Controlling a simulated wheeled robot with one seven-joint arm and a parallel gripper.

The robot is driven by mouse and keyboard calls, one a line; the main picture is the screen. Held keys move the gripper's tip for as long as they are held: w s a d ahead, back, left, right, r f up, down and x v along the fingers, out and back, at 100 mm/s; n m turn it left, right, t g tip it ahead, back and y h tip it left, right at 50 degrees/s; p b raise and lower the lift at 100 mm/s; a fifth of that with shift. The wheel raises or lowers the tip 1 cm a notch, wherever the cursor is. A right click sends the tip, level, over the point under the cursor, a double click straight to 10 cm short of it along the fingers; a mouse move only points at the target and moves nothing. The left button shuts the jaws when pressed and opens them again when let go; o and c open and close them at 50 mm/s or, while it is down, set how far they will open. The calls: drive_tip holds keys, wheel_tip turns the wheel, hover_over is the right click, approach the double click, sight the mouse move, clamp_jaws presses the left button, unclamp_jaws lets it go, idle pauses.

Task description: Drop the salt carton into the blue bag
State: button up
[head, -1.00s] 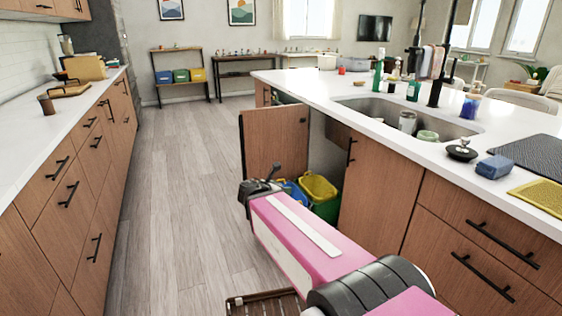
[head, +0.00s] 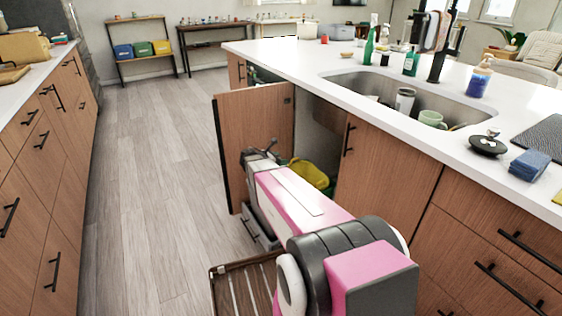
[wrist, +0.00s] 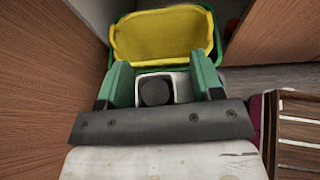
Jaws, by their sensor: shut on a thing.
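In the wrist view, my gripper (wrist: 160,84) is shut on a small white, square-ended thing (wrist: 181,86) with a dark round face, which looks like the salt carton. The two green finger pads press on its left and right sides. Beyond the fingers is a yellow-lined, green-sided container (wrist: 160,37); the yellow lining also shows in the head view (head: 311,173), inside the open cabinet. I cannot make out the blue bag in either current view.
The cabinet door (head: 253,135) stands open beside my arm. The island counter (head: 385,110) with its sink (head: 450,116) is at right. A dark slatted wooden thing (head: 245,287) lies below my arm. Floor (head: 160,200) at left is clear. A blue box (head: 123,52) stands on a far shelf.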

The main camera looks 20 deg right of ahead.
drive_tip(key=shift+w+d+f, duration=0.25)
drive_tip(key=shift+d+f, duration=0.2)
drive_tip(key=shift+f, duration=2.9)
drive_tip(key=o, duration=1.5)
drive_tip(key=shift+o, duration=0.2)
drive_tip(key=v, duration=1.1)
